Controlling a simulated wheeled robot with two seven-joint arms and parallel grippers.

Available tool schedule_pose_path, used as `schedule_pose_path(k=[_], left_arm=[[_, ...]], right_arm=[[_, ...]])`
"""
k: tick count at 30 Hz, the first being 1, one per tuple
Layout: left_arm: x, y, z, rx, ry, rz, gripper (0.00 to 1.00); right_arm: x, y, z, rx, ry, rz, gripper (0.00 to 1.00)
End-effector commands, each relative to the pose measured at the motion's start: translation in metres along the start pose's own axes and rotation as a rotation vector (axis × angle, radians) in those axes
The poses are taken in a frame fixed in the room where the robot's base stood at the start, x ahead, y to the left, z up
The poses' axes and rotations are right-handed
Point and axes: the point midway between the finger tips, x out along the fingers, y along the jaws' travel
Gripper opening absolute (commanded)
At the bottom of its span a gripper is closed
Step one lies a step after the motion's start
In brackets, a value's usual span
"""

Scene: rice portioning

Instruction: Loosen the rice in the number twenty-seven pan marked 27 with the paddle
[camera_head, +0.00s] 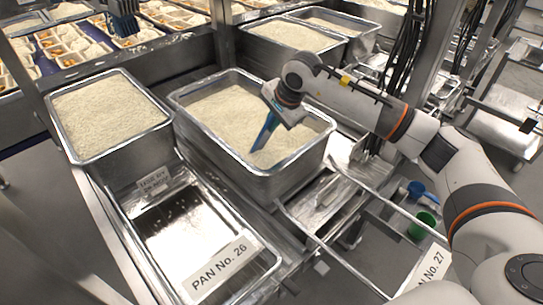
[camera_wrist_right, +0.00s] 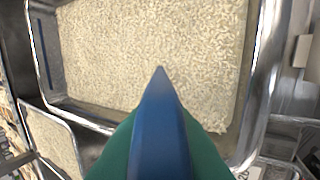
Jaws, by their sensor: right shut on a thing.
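My right gripper (camera_head: 281,112) is shut on the blue paddle (camera_head: 264,133), above the middle rice pan. The paddle slants down with its tip at the rice; whether the tip is in the rice or just over it, I cannot tell. The middle metal pan (camera_head: 262,182) is full of pale, mostly level rice (camera_head: 218,108). Its own number is not readable; a "No. 27" plate (camera_head: 432,270) is at lower right. In the right wrist view the blue paddle (camera_wrist_right: 160,125) points at the rice (camera_wrist_right: 150,40), with a green part around its base. My left gripper is not in view.
Another rice pan (camera_head: 110,150) stands at left, behind a "PAN No. 26" plate (camera_head: 220,268) and empty metal tray (camera_head: 190,225). A third pan (camera_head: 345,50) is behind. A green cup (camera_head: 422,224) and blue scoop (camera_head: 420,190) are at right. Food trays (camera_head: 70,45) line the back.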

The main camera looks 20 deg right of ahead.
Motion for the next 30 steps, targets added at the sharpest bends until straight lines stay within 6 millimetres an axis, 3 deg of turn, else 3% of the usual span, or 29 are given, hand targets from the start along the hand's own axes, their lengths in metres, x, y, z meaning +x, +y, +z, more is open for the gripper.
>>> schedule_pose_path(k=[18,30], left_arm=[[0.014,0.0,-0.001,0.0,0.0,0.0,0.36],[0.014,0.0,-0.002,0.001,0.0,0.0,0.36]], right_arm=[[-0.014,-0.031,0.052,0.002,-0.002,0.0,0.0],[-0.017,-0.034,0.057,0.001,0.0,0.001,0.0]])
